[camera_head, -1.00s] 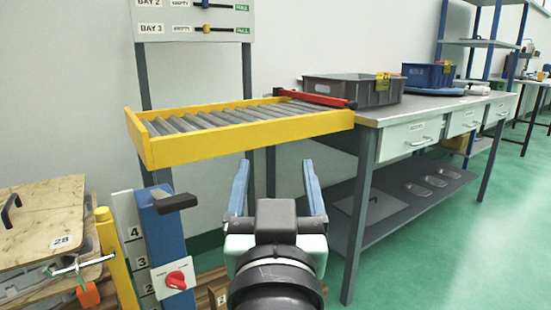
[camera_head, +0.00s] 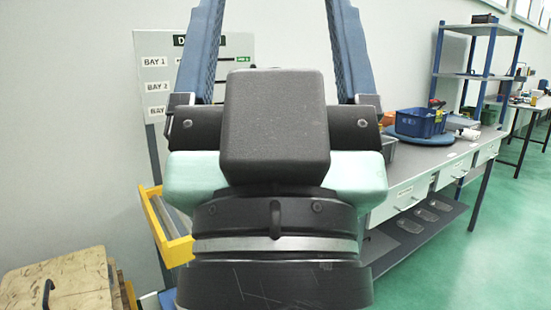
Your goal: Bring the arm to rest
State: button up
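My gripper (camera_head: 275,12) fills the middle of the head view, close to the camera and pointing up. Its two blue fingers stand wide apart, and their tips run out of the top of the picture. Nothing shows between the visible parts of the fingers except wall and a strip of the bay board. The gripper body and wrist hide much of the yellow roller conveyor (camera_head: 165,228) and the left part of the workbench (camera_head: 440,160).
A bay board (camera_head: 155,62) stands behind the gripper at left. A blue crate (camera_head: 420,123) sits on the bench at right, near a blue shelf unit (camera_head: 478,75). Green floor (camera_head: 500,240) is clear at right.

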notch_tip(320, 180, up, 18)
jog(key=p, duration=1.6)
jog(key=shift+r, duration=0.1)
